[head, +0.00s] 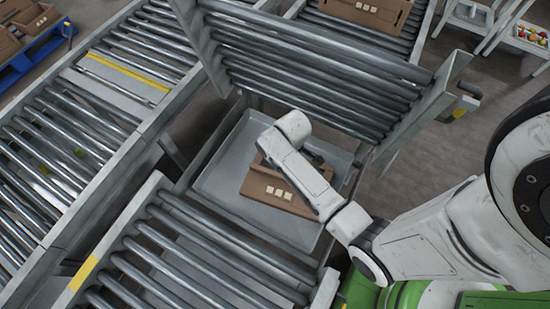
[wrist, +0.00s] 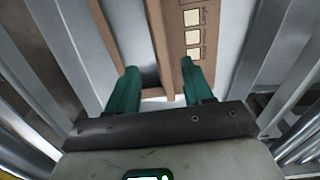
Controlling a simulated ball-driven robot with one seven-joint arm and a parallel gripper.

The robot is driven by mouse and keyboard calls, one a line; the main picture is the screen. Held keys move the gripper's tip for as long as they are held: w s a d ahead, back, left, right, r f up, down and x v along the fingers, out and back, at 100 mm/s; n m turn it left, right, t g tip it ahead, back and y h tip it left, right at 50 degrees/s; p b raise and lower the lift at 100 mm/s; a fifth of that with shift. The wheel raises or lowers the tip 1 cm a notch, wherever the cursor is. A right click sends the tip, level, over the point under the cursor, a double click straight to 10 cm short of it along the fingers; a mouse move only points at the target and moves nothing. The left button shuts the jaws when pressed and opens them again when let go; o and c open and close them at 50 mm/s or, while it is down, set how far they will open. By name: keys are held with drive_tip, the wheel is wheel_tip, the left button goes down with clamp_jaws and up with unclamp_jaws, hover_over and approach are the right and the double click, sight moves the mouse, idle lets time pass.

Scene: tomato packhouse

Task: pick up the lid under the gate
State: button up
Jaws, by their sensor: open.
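The brown cardboard lid (head: 278,198) lies in a grey metal tray (head: 217,178) below the gate (head: 310,70), a raised section of rollers. Pale square labels show on the lid's near side. My arm reaches over the lid and hides part of it; the fingertips are hidden in the head view. In the wrist view my gripper (wrist: 158,72) is open with two green fingers. A brown edge of the lid (wrist: 165,45) runs up the picture between the fingers, and the labelled side is by the right finger. I cannot tell whether the fingers touch it.
Roller conveyors run along the left (head: 60,130) and in front (head: 190,260) of the tray. The raised gate frame stands close behind my arm. Another cardboard box (head: 370,12) lies on rollers at the back. Open floor (head: 430,150) shows to the right.

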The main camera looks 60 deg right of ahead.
wheel_tip(320, 180, down, 5)
drive_tip(key=shift+f+b, duration=0.1)
drive_tip(key=shift+b, duration=0.55)
drive_tip(key=shift+s+f+b, duration=0.15)
drive_tip(key=shift+f+b, duration=0.25)
drive_tip(key=shift+f, duration=0.9)
drive_tip(key=shift+s+f+b, duration=0.1)
drive_tip(key=shift+f+b, duration=0.3)
drive_tip(key=shift+f, duration=0.85)
drive_tip(key=shift+c, duration=0.3)
clamp_jaws()
